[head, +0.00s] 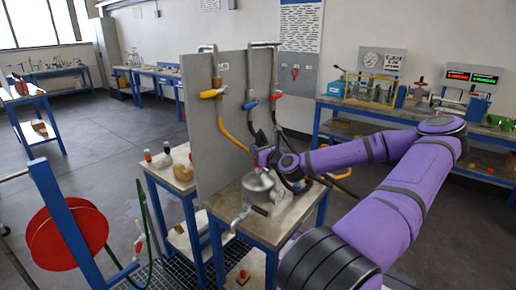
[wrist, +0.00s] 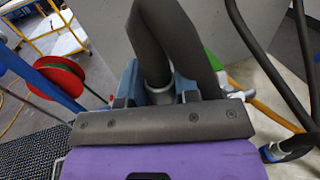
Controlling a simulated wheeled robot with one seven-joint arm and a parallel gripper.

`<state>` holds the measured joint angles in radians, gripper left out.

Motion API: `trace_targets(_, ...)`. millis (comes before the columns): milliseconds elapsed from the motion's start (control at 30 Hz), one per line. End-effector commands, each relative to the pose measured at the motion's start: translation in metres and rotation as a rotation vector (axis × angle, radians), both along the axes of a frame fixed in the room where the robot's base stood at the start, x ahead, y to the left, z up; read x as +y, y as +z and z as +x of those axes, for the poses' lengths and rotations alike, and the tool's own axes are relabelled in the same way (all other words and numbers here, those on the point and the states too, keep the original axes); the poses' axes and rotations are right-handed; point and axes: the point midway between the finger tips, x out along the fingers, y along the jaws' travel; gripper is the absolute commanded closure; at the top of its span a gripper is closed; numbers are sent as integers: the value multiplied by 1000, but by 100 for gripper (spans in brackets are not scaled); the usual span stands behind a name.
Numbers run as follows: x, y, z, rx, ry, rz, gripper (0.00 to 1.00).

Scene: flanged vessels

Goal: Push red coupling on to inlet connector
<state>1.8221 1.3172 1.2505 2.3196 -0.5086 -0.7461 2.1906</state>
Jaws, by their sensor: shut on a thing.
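My gripper (head: 266,158) is low in front of the grey panel, beside a silver rounded vessel (head: 258,186) on the small bench. A pale grey collar (wrist: 161,96) shows between the blue parts. No red shows on the held fitting, and its front is hidden. I cannot make out the inlet connector, or whether the fitting touches it. A red-orange handle (head: 277,95) is on the panel's right pipe.
The upright panel (head: 225,130) stands close behind my gripper. A yellow hose (head: 228,131) and dark hoses hang there. A blue fitting (wrist: 290,148) lies at right in the wrist view. A red hose reel (head: 68,240) is at left; open floor lies beyond.

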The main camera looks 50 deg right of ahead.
Motion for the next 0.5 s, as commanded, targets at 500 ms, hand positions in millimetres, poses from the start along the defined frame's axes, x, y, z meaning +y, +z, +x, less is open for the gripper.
trace_targets(500, 0, -11, 0, 0, 0, 1, 100)
